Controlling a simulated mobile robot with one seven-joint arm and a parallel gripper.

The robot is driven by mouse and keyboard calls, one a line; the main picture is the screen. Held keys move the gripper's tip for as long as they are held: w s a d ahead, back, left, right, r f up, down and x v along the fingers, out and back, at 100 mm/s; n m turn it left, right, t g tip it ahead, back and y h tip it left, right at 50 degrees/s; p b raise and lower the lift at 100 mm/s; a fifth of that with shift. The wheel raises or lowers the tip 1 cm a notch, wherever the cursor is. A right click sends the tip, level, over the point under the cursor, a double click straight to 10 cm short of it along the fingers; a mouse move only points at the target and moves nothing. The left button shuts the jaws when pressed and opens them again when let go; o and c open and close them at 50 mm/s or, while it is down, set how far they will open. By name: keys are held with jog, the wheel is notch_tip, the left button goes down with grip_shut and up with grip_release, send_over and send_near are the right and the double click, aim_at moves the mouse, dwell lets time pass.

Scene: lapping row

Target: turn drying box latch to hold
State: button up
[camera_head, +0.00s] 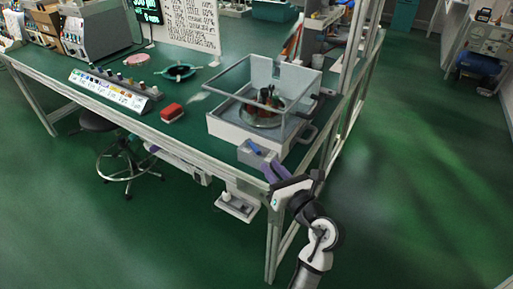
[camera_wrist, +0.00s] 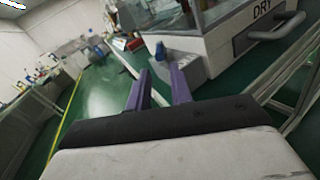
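The drying box (camera_head: 232,128) is a white box with a clear, grey-framed top on the bench's near right corner. In the wrist view its white wall (camera_wrist: 228,40) carries the letters "DRY" and a grey handle. A grey block with a blue lever (camera_head: 255,148), which looks like the latch, sits at its near corner. The blue lever (camera_wrist: 160,51) also shows in the wrist view, just beyond my fingertips. My gripper (camera_head: 269,168) has purple fingers, just in front of the block. In the wrist view its fingers (camera_wrist: 160,72) are apart with nothing between them.
The green bench (camera_head: 130,118) has a pale front rail close to my gripper. A stool (camera_head: 127,165) is under the bench. The right floor is clear.

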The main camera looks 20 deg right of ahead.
aim_at(260, 154)
jog(key=w, duration=0.3)
jog(key=w+a, duration=0.1)
jog(key=w, duration=0.2)
jog(key=w+p, duration=0.1)
jog(key=w, duration=0.2)
jog(key=shift+a, duration=0.3)
grip_shut()
